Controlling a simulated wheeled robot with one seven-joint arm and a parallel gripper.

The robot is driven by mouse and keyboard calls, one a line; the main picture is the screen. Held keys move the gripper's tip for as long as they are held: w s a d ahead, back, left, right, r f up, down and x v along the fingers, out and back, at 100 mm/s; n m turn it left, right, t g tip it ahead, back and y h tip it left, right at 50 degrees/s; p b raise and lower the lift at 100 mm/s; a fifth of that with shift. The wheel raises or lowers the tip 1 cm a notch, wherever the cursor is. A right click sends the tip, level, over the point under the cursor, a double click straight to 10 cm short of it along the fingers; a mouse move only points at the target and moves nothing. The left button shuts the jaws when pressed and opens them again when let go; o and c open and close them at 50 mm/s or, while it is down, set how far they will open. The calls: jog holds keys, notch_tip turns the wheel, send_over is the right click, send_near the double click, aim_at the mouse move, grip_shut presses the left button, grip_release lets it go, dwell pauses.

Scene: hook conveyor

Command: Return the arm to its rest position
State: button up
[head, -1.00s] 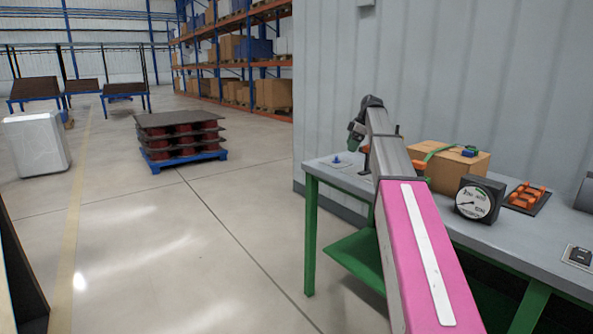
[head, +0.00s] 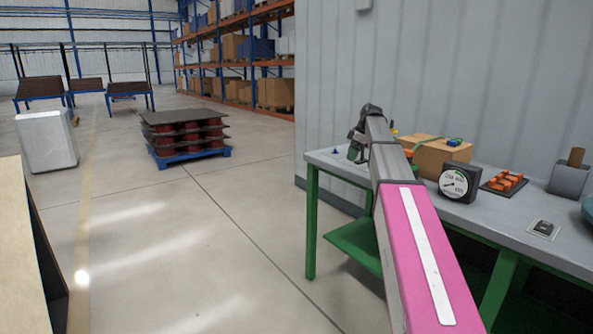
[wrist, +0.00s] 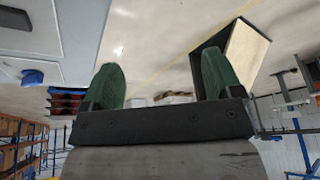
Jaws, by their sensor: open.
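My arm (head: 415,250), with its pink link, reaches forward over the left end of the grey workbench (head: 500,228). My gripper (head: 356,147) shows at its far end, small and partly hidden by the wrist. In the wrist view, my gripper (wrist: 162,75) has two green fingers spread wide apart. Nothing is held between them. The arm is still stretched out in front of me.
The bench carries a cardboard box (head: 437,155), a dial gauge (head: 458,184), an orange-filled tray (head: 503,182) and a grey block (head: 568,180). A loaded blue pallet (head: 187,157) and white bin (head: 47,140) stand on open floor. A wooden-topped table (head: 18,255) is at left.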

jog(key=s+a+f+m+h, duration=0.2)
jog(key=s+f+m, duration=0.5)
jog(key=s+f, duration=1)
jog(key=s+a+f+m+h, duration=0.2)
jog(key=s+f+m, duration=0.6)
jog(key=s+f, duration=1)
notch_tip(320, 180, down, 4)
jog(key=shift+s+f+g, duration=0.2)
jog(key=shift+s+g, duration=0.05)
jog(key=shift+g, duration=0.05)
